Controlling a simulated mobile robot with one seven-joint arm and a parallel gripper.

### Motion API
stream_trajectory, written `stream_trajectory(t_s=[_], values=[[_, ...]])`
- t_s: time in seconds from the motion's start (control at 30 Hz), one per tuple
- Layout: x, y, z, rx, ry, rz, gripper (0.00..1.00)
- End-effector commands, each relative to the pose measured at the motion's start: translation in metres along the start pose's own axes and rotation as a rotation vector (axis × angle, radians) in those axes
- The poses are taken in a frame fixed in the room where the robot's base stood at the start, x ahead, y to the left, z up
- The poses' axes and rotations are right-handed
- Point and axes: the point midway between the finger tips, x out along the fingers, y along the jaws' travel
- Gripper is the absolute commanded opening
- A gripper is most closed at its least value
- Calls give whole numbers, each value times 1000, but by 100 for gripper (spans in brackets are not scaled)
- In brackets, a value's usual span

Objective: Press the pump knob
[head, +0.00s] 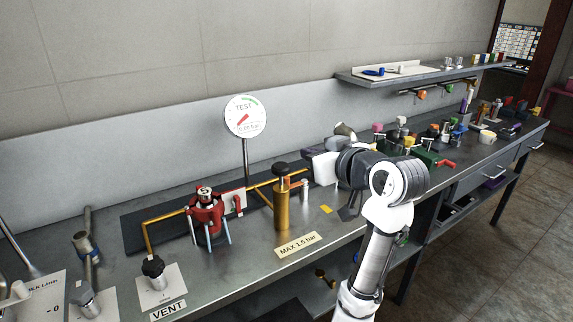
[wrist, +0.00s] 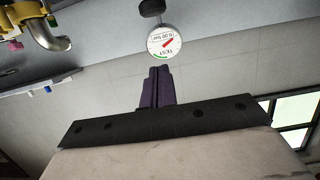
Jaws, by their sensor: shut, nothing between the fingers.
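The pump (head: 281,205) is an upright brass cylinder on the bench with a black knob (head: 281,168) on top, standing up on a short stem. My gripper (head: 305,154) is just right of the knob in the head view, at about its height and apart from it. Its dark purple fingers (wrist: 157,72) are shut together with nothing between them. In the wrist view, which looks upside down, a dark round piece (wrist: 151,8) at the top edge is probably the knob. The round test gauge (head: 246,116) stands behind the pump, also showing in the wrist view (wrist: 164,42).
A red clamp-like fixture (head: 207,212) stands left of the pump, joined by orange piping. A black vent knob (head: 153,267) is at front left. Several coloured valves and parts crowd the bench to the right. A shelf (head: 420,74) hangs on the wall above.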

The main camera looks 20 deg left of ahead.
Motion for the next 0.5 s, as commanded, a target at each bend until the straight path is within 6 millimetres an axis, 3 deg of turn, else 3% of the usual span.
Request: stream_trajectory(t_s=[0.33, 0.5], values=[[2, 0, -1, 0, -1, -1, 0], [21, -1, -2, 1, -3, -4, 0]])
